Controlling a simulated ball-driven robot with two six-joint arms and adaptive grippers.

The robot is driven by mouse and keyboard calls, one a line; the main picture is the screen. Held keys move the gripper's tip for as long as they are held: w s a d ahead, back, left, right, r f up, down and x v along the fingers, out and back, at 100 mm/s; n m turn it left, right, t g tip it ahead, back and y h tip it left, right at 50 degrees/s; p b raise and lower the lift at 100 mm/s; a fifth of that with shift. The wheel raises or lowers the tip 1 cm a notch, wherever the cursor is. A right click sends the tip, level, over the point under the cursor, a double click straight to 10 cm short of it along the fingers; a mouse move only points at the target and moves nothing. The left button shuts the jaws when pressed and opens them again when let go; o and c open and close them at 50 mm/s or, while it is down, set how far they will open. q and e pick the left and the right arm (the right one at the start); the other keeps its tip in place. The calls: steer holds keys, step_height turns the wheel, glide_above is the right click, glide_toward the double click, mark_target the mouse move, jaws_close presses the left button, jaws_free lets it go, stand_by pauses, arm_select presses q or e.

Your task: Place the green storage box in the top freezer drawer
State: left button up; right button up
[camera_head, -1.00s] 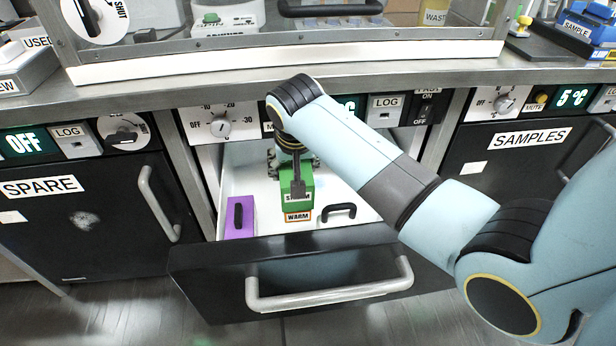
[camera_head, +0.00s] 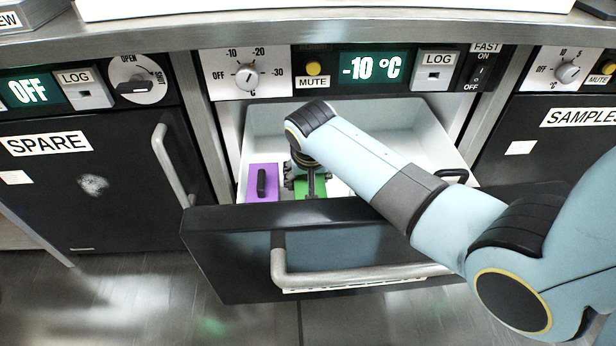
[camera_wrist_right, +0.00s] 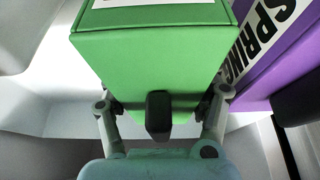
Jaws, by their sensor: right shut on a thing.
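The green storage box (camera_head: 311,186) is inside the pulled-out white drawer, beside a purple box (camera_head: 262,180). The drawer's black front panel (camera_head: 228,235) hides its lower part in the head view. My right gripper (camera_head: 306,183) reaches down into the drawer and is shut on the green box's black handle. In the right wrist view the green box (camera_wrist_right: 150,65) fills the middle, with my right gripper's fingers (camera_wrist_right: 160,112) on either side of the handle. I cannot tell whether the box touches the drawer floor. My left gripper is not in view.
The purple box (camera_wrist_right: 275,75) stands close beside the green one. Another black handle (camera_head: 452,176) shows at the drawer's right. The freezer panel reads -10 °C (camera_head: 372,67). A closed SPARE door (camera_head: 95,185) is left and a SAMPLES door (camera_head: 560,140) right.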

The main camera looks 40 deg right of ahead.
steer(key=o, duration=1.2)
steer(key=shift+f, duration=0.15)
steer(key=shift+r, duration=0.2)
steer(key=shift+s+a+r, duration=0.1)
steer(key=shift+s+r, duration=0.05)
steer(key=shift+r, duration=0.2)
steer(key=p+v, duration=0.2)
steer(key=v, duration=0.1)
steer(key=shift+r, duration=0.1)
steer(key=p+v, duration=0.3)
steer(key=v, duration=0.3)
steer(key=shift+r, duration=0.4)
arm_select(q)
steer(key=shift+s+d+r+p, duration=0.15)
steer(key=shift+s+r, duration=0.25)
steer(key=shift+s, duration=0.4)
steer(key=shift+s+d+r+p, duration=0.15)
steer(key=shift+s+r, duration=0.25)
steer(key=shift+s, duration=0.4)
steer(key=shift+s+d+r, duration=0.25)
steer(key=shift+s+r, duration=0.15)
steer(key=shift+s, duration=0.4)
arm_select(e)
steer(key=shift+s+a+r, duration=0.2)
steer(key=shift+s+r, duration=0.1)
steer(key=shift+r, duration=0.15)
